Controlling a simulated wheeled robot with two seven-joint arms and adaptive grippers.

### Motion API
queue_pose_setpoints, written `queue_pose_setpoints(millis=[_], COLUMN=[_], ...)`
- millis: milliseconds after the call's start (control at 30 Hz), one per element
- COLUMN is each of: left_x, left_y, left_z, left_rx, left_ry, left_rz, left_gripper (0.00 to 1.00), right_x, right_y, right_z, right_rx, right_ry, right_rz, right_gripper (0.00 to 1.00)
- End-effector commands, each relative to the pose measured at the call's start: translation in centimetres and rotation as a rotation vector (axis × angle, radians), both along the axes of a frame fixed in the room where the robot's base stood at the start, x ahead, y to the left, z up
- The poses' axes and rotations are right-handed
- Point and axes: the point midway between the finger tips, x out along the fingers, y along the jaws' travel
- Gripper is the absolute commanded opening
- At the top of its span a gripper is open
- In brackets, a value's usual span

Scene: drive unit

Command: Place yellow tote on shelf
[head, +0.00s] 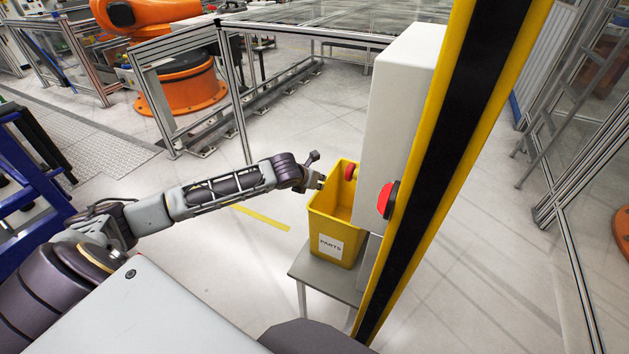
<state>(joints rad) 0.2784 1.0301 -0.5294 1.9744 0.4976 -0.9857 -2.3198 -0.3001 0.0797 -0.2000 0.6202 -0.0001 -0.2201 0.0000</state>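The yellow tote (328,230), with a white "PARTS" label on its front, stands upright on a small grey stand (328,281) with thin legs. The grey cabinet partly hides its right side. My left arm reaches in from the left, and my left gripper (318,170) is at the tote's upper left rim. Its fingers look spread apart, with one pointing up and one close to the rim. I cannot tell whether it touches the tote. My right gripper is out of view. I cannot make out a separate shelf.
A tall grey cabinet (398,110) with red buttons and a yellow-black post (455,160) stand just right of the tote. Blue framing (28,165) is at the left. A fenced cell with an orange robot (190,90) is behind. The floor left of the stand is clear.

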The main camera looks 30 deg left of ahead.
Motion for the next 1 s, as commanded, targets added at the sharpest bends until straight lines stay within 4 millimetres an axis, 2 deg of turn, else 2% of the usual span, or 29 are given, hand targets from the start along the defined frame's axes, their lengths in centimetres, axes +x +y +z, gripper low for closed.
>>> queue_pose_setpoints(millis=[733, 1000], left_x=[-0.38, 0.09], left_y=[0.02, 0.26], left_z=[0.37, -0.25], left_rx=[-0.001, -0.091], left_ry=[0.000, -0.010], left_rz=[0.003, 0.084], left_gripper=[0.27, 0.27], right_x=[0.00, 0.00], right_y=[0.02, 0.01], right_z=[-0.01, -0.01], right_rx=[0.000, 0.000], right_ry=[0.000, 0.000], right_rz=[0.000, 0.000], right_gripper=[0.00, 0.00])
